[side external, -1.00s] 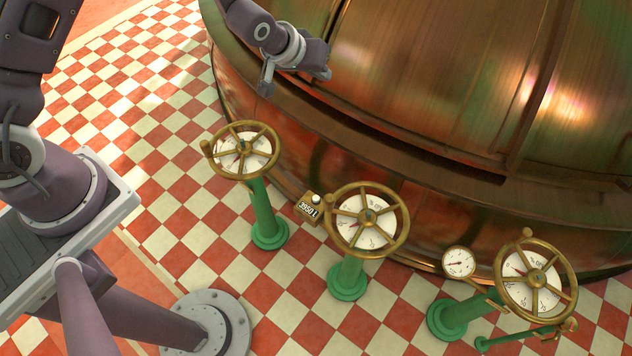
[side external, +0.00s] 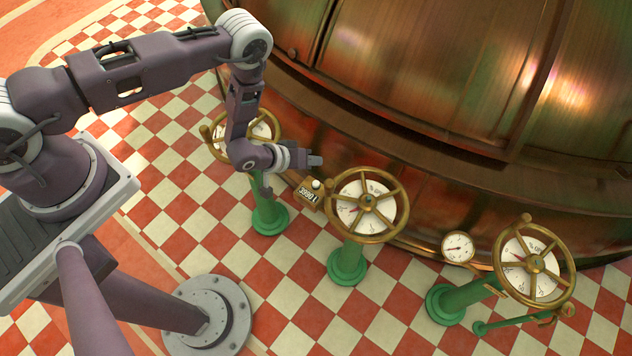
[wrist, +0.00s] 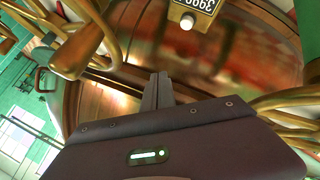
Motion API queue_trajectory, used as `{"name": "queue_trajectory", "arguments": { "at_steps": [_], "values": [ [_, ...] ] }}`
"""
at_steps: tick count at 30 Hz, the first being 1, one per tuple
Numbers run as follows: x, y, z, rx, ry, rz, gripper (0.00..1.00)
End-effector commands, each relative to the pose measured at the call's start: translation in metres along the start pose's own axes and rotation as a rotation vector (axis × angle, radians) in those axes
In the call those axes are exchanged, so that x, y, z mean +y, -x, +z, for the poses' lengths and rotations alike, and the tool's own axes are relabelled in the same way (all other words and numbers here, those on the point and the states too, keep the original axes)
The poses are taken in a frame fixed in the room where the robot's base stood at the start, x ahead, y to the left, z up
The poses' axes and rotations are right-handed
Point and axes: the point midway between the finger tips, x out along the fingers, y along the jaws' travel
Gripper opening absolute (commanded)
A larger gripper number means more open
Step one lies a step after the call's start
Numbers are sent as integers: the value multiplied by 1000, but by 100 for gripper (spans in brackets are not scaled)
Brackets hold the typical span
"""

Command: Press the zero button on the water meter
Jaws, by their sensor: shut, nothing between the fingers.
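The water meter (side external: 308,196) is a small brass box with a number counter, between the left and middle valve wheels. Its round white button (side external: 316,184) sits at the upper right of the counter. My gripper (side external: 318,160) is shut and empty, just above the button in the side view; whether they touch cannot be told there. In the wrist view the meter (wrist: 208,4) is cut off by the top edge, and its white button (wrist: 187,22) shows below the digits. My shut fingers (wrist: 158,80) are below the button in that picture, apart from it.
The left valve wheel (side external: 213,150) is partly hidden behind my arm. The middle valve wheel (side external: 405,205) stands close to the right of the meter. Farther right are a small gauge (side external: 458,246) and another wheel (side external: 572,285). The copper kettle (side external: 430,90) rises behind.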

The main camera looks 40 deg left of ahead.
Motion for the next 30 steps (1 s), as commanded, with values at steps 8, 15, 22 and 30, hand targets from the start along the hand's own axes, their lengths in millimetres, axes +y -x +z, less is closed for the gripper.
{"name": "queue_trajectory", "arguments": {
  "at_steps": [8,15,22,30],
  "values": [
    [-8,-10,8,-1,-1,-2,0],
    [-27,-35,26,-1,-2,-2,0],
    [-40,-55,40,0,-1,-2,0],
    [-45,-61,44,0,0,-2,0]
  ]
}}
